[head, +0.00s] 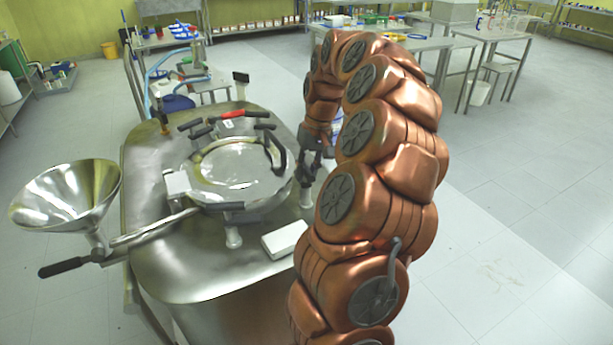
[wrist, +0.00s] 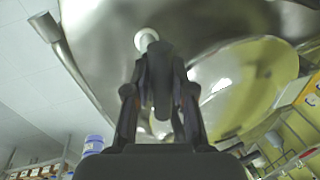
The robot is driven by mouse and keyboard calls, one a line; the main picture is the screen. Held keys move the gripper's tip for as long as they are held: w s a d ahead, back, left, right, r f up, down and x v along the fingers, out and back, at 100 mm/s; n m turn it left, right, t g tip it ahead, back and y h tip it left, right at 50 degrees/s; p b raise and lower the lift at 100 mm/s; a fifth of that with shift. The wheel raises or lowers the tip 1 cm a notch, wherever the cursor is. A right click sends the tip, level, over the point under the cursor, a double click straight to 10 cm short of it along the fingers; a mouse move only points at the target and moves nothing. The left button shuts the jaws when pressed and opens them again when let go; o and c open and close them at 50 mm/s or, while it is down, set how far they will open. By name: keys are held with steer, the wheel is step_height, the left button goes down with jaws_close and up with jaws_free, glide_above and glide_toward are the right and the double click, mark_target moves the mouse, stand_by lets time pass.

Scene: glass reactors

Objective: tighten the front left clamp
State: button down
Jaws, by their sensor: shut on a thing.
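My gripper (head: 308,172) is at the lid's right side in the head view. In the wrist view, my gripper (wrist: 158,105) has its two fingers closed around a dark clamp handle (wrist: 160,72), below a pale round knob (wrist: 146,40). Other clamps show at the lid's back left (head: 197,128) and near edge (head: 222,206). The held clamp is mostly hidden by my fingers in the head view; how tight it is cannot be told.
A black arched handle (head: 276,150) stands on the lid close to my gripper. A red-handled part (head: 232,114) is behind the lid. A steel funnel (head: 66,195) sticks out at left, and a white box (head: 284,239) lies in front. Open floor is at right.

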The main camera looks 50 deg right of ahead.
steer(key=n+g, duration=0.1)
steer(key=n, duration=0.4)
steer(key=shift+w+n, duration=0.1)
steer(key=shift+n, duration=0.2)
steer(key=shift+d+n+g, duration=0.1)
steer(key=shift+n+g, duration=0.2)
steer(key=shift+n, duration=1.5)
steer(key=c, duration=1)
jaws_free()
steer(key=shift+d, duration=0.1)
steer(key=shift+w+d+r, duration=0.1)
steer(key=shift+d+r, duration=0.1)
steer(key=shift+r, duration=0.9)
steer(key=shift+w+d+r, duration=0.1)
steer(key=shift+d+r, duration=0.1)
steer(key=shift+r, duration=0.85)
steer(key=shift+d+r, duration=0.2)
steer(key=shift+r, duration=1.3)
